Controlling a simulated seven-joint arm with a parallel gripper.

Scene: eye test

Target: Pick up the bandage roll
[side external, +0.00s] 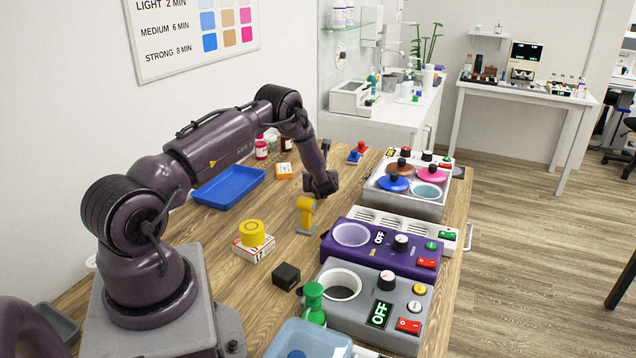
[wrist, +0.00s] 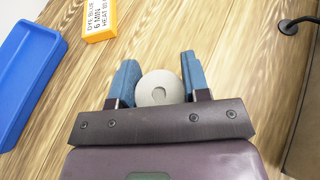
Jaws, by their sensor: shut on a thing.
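A whitish round roll (wrist: 159,88) with a small grey mark at its centre, which looks like the bandage roll, sits between the two blue fingers of my gripper (wrist: 160,80) in the wrist view. The fingers touch or nearly touch its two sides, and my gripper is shut on it. In the side external view my gripper (side external: 322,186) is over the wooden table, just behind a yellow upright thing with a grey base (side external: 305,212). The roll and the blue fingers are hidden there. I cannot tell whether the roll is clear of the table.
A blue tray (side external: 228,188) and an orange box (side external: 284,171) lie left of my gripper. A yellow roll (side external: 252,232) sits on a small box nearer the front. Several heaters with pots, one purple (side external: 345,262), line the right edge. A dark cube (side external: 287,276) is in front.

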